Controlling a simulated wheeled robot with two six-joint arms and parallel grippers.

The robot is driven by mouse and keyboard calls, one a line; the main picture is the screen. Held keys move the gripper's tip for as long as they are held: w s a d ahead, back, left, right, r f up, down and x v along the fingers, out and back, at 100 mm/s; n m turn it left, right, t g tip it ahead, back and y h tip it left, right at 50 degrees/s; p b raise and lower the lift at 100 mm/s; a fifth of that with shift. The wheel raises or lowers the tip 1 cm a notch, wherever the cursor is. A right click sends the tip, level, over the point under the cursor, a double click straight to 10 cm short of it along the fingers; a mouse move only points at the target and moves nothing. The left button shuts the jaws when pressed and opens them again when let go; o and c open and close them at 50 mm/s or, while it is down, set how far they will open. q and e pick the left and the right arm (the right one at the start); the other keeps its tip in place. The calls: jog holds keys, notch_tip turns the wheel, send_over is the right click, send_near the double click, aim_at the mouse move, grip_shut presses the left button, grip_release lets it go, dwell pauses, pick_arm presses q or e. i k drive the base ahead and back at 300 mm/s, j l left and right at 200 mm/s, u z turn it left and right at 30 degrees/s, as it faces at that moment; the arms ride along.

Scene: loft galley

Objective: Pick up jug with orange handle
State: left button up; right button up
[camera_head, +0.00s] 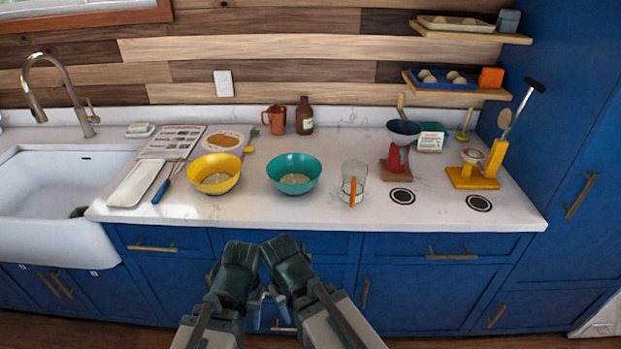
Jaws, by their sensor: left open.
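The clear glass jug (359,172) stands upright on the white counter, right of the teal bowl. Its orange handle (352,189) faces the front edge. My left gripper (252,300) is in front of the counter, low and left of the jug; it is open and apart from everything on the counter. My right gripper (281,300) is close beside it, also below the counter top, and its jaws are too hidden to read. Nothing touches the jug.
A teal bowl (294,166) and yellow bowl (229,170) stand left of the jug. A terracotta mug (275,120) and brown bottle (304,117) are behind. A red funnel stand (396,160) is at right. The counter in front of the jug is clear.

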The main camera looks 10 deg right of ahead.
aim_at(354, 172)
jog(key=i+j+z, duration=0.1)
jog(key=j+z, duration=0.25)
jog(key=j, duration=0.45)
jog(key=j+z, duration=0.4)
jog(key=j, duration=0.4)
jog(key=k+j+z, duration=0.1)
jog(key=j+z, duration=0.25)
jog(key=j, duration=0.45)
